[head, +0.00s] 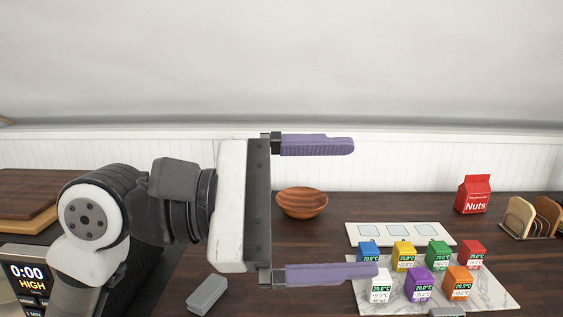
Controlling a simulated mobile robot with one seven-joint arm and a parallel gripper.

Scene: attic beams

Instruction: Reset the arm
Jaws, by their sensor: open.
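My gripper (318,208) is held up above the counter in the head view, pointing to the right. Its two purple fingers are wide apart, one above the other, with nothing between them touching either finger. My white and dark grey arm reaches in from the lower left. Behind the gap between the fingers, a round wooden bowl (302,203) stands on the dark wooden counter (250,297). The lower finger overlaps the left edge of the marble board in the picture.
Several coloured boxes with small displays, such as a purple one (419,285), stand on a marble board (495,291). A white tray with three squares (353,235) lies behind. A red Nuts bag (474,194), a wooden rack (534,217) and a grey block (208,295) also stand about.

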